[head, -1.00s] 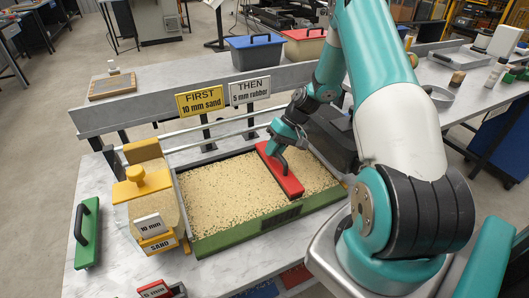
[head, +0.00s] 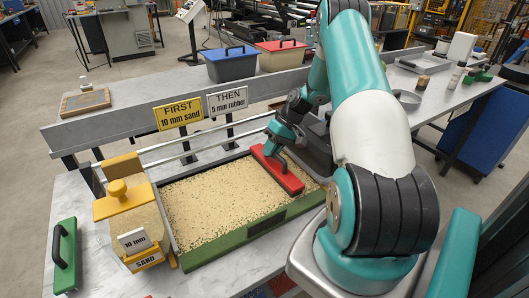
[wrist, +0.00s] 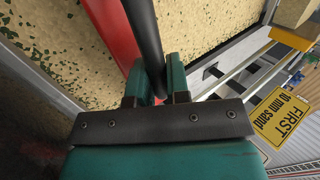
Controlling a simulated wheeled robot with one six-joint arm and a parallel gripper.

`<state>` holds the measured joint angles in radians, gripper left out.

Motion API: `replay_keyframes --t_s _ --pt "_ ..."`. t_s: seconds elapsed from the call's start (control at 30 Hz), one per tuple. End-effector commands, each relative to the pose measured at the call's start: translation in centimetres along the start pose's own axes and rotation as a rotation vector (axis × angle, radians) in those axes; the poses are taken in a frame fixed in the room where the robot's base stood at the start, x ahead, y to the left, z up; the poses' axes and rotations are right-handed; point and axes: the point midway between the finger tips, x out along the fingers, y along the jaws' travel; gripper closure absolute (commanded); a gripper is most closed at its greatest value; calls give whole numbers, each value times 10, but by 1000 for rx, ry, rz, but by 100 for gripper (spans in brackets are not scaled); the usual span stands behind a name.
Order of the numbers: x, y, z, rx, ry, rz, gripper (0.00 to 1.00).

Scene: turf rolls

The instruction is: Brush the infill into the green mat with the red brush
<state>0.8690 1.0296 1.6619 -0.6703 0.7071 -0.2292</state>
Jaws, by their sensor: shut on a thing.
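The red brush (head: 277,168) lies across the right part of the infill in the head view. My gripper (head: 280,140) is above it, shut on the brush's dark handle; the wrist view shows the handle (wrist: 146,45) between the teal fingers (wrist: 157,82). The green mat's tray has a green front wall (head: 222,245). Pale sandy infill (head: 215,205) covers most of the mat, with small green specks showing through. The brush's underside is hidden.
A yellow sand hopper (head: 128,205) labelled 10 mm stands left of the tray, with a green brush (head: 66,257) beyond it. Signs (head: 178,112) reading FIRST 10 mm sand and THEN 5 mm rubber stand behind. Blue (head: 230,65) and red-lidded (head: 282,55) bins sit at the back.

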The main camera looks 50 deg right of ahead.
Motion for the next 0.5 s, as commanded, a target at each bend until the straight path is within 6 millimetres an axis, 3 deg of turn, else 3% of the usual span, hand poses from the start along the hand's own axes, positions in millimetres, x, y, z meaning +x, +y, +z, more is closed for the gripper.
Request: replay_keyframes --t_s 0.03,0.2,0.5 --pt "-7 18 2 30 14 23 100" --pt "-8 22 1 31 12 18 100" --pt "7 5 1 31 8 12 100"
